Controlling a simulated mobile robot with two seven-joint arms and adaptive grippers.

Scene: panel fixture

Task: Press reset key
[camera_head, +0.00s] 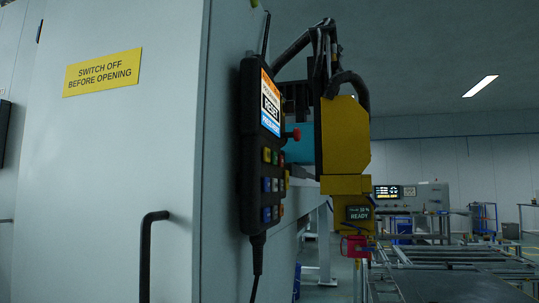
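A black hand-held control pendant (250,150) hangs on the side of a grey cabinet, seen at a steep angle. Its screen (270,103) has orange, white and blue bands; the large middle word looks like "RESET" but is hard to read. Below the screen are rows of small keys (272,185) in yellow, green, red, blue and dark colours. Their labels are too small to read, so I cannot tell which is the reset key. A red knob (293,134) sticks out from the pendant's right side. Neither of my grippers is in view.
The grey cabinet door (130,190) has a yellow "SWITCH OFF BEFORE OPENING" sign (103,73) and a black handle (146,255). A cable (257,270) hangs below the pendant.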

